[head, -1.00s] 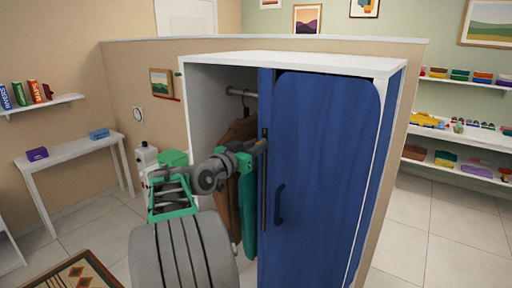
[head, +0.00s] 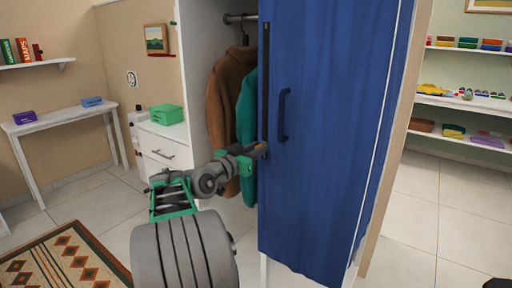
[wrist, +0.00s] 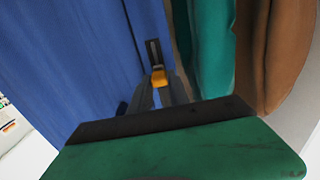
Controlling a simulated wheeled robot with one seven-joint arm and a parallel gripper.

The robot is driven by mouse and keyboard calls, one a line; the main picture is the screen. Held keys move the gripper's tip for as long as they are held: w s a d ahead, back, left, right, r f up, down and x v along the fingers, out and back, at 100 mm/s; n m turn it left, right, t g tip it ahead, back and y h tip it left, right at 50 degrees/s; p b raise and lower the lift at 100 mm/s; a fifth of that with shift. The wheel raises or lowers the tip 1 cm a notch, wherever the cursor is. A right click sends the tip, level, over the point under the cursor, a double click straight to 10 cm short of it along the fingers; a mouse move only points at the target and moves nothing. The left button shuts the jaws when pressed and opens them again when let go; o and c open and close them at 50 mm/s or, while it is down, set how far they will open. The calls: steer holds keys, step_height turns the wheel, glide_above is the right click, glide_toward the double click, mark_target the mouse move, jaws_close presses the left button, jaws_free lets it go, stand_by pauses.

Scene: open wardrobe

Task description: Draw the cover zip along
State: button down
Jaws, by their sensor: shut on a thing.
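The blue cover (head: 330,130) hangs over the right part of the wardrobe front. A dark zip strip (head: 266,60) runs upright along its left edge. My gripper (head: 262,150) is at the lower part of this strip. In the wrist view, its two fingers are shut on the orange zip pull (wrist: 159,78), with a short piece of dark strip showing beyond it. The finger contact is partly hidden in the head view. A dark loop handle (head: 283,115) is on the cover to the right of the zip.
Left of the zip the wardrobe is open. A brown coat (head: 231,90) and a teal garment (head: 248,120) hang from a rail (head: 240,18), close beside my gripper. A white drawer unit (head: 165,145) with a green box (head: 166,114) stands to the left.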

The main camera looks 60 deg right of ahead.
steer(key=shift+f+b, duration=1.05)
steer(key=shift+f, duration=0.95)
steer(key=c, duration=1.5)
jaws_free()
steer(key=shift+f, duration=0.1)
steer(key=shift+o, duration=1.3)
steer(key=shift+a, duration=0.1)
steer(key=w+a, duration=0.1)
steer(key=a, duration=0.6)
steer(key=shift+a+p, duration=0.25)
steer(key=shift+p, duration=0.1)
steer(key=shift+w, duration=0.1)
